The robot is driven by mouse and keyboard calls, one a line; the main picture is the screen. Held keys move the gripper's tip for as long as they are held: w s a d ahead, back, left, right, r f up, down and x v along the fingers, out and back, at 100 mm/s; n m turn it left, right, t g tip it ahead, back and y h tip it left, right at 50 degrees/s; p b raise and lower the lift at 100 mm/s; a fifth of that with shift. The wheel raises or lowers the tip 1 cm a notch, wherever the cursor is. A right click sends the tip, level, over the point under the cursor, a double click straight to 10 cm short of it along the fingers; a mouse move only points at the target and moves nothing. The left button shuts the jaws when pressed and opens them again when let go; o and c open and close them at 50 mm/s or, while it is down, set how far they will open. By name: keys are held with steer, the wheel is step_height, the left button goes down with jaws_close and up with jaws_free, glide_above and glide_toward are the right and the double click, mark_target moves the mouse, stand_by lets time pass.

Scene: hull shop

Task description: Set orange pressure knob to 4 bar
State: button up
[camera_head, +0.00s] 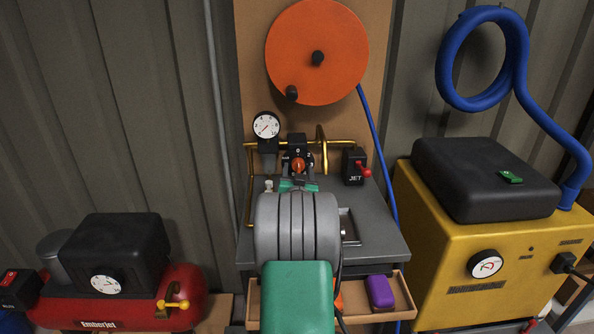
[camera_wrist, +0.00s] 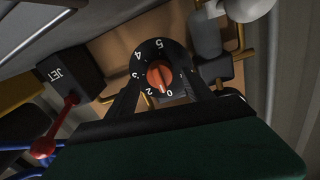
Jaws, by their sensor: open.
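The orange pressure knob (camera_head: 298,165) sits on a black regulator behind the bench. In the wrist view the knob (camera_wrist: 159,77) is at the centre of a black dial plate with white numerals from 0 to 5. Its pale mark seems to lie toward the 0, though it is small. My gripper (camera_wrist: 160,84) is open, with one dark finger on each side of the knob. Whether they touch it is unclear. In the head view my gripper (camera_head: 298,178) is just in front of the regulator, mostly hidden by my arm. The round gauge (camera_head: 266,126) has its needle toward the lower left.
A black JET box (camera_head: 353,165) with a red lever stands close right of the regulator; it also shows in the wrist view (camera_wrist: 68,84). Brass pipes run behind. A purple block (camera_head: 380,292) lies in the open drawer. An orange hose reel (camera_head: 316,50) hangs above.

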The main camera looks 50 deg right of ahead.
steer(key=shift+w+d, duration=0.4)
steer(key=shift+d, duration=0.1)
steer(key=shift+c, duration=0.6)
jaws_close()
